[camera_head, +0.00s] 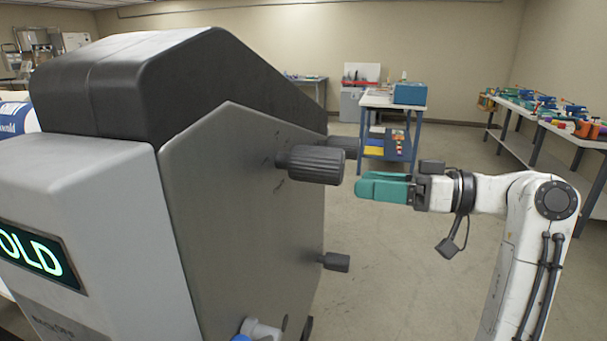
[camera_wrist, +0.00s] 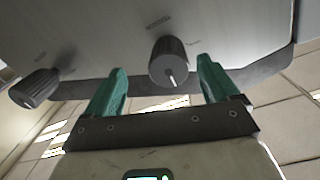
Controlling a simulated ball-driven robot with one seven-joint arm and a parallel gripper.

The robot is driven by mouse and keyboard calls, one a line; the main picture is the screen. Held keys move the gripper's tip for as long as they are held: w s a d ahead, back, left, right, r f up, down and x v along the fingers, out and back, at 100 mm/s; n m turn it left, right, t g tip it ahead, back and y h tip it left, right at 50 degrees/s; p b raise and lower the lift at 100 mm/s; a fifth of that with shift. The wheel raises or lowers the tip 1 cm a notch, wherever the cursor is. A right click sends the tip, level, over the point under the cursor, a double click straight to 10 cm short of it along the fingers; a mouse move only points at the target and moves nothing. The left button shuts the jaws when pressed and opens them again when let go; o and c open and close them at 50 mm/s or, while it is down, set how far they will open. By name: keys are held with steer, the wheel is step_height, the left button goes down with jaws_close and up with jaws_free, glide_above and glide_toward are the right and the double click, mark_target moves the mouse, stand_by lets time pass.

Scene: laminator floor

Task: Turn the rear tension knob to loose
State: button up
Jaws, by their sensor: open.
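The laminator's grey side panel (camera_head: 240,200) carries dark ribbed knobs. A large knob (camera_head: 315,165) is nearest in the head view; another dark knob (camera_head: 345,144) sits behind it, partly hidden. My gripper (camera_head: 362,188) is level and points at the panel, just right of and slightly below the large knob. In the wrist view, a knob with a white pointer line (camera_wrist: 168,65) lies ahead, between the open teal fingers (camera_wrist: 162,75), apparently untouched. A second knob (camera_wrist: 36,88) is at far left. Small labels by the knobs are unreadable. I cannot tell for sure which is the rear knob.
A smaller dark knob (camera_head: 335,262) sticks out low on the panel. A lit display (camera_head: 35,255) is on the laminator's face. A blue-legged cart (camera_head: 385,103) and a cluttered workbench (camera_head: 545,118) stand behind.

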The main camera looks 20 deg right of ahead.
mark_target(312, 164)
step_height(312, 164, up, 2)
steer(key=shift+w+r+n+y, duration=0.1)
steer(key=shift+r+n+y, duration=0.05)
steer(key=shift+n+y, duration=0.3)
steer(key=p+x, duration=0.1)
steer(key=x, duration=0.9)
steer(key=shift+w+a+p, duration=0.15)
steer(key=shift+a+p, duration=0.15)
steer(key=c, duration=1)
